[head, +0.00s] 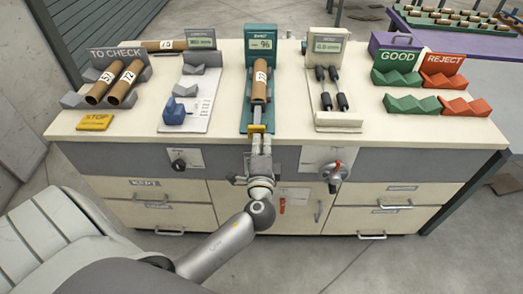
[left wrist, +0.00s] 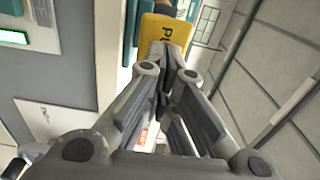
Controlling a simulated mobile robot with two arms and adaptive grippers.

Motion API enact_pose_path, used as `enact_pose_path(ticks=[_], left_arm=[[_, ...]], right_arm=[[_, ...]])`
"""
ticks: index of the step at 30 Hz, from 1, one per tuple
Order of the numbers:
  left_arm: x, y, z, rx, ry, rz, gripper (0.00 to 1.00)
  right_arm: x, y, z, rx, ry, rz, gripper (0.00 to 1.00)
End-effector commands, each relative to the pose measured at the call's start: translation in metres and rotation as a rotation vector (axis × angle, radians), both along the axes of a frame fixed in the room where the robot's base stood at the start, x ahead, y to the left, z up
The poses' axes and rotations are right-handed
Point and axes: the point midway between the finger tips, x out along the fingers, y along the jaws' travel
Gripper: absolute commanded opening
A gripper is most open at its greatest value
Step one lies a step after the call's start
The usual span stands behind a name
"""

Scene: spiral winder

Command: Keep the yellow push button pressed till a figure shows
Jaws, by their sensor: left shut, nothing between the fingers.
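The yellow push button (head: 257,128) is at the front end of the teal device (head: 243,119) in the middle of the bench. In the left wrist view the yellow button (left wrist: 164,30) shows lettering starting "PU". My left gripper (head: 260,143) is shut and empty, its fingertips at the near edge of the button. In the left wrist view the left gripper's fingers (left wrist: 170,72) overlap the button's edge; I cannot tell whether it is pressed in. The device's display (head: 262,44) shows a "%" sign; I make out no clear digits. A numbered brown tube (head: 260,86) lies on the device.
A "TO CHECK" rack (head: 117,55) with tubes and a yellow stop plate (head: 95,122) are at the left. Other instruments (head: 326,47) flank the teal device. Green GOOD (head: 398,60) and red REJECT (head: 443,63) racks stand at the right, empty. A knob (head: 333,172) juts from the bench front.

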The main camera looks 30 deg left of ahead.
Motion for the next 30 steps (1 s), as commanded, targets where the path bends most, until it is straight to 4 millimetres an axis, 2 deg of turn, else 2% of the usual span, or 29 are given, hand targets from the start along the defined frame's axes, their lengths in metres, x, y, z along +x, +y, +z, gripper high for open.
enact_pose_path(ticks=[4,14,24,30], left_arm=[[0.006,0.004,0.0,0.001,0.0,0.0,0.0],[0.007,0.005,0.0,0.0,0.0,0.0,0.0],[0.049,0.03,-0.001,0.0,-0.004,0.001,0.0],[0.052,0.034,0.004,0.006,-0.006,0.001,0.0]], right_arm=[[0.0,0.001,0.002,0.001,0.0,-0.001,0.4],[-0.001,0.001,0.002,0.001,0.001,-0.001,0.4],[0.001,0.003,-0.014,0.004,-0.001,-0.002,0.4],[-0.006,0.002,-0.014,0.001,0.008,-0.001,0.4]])
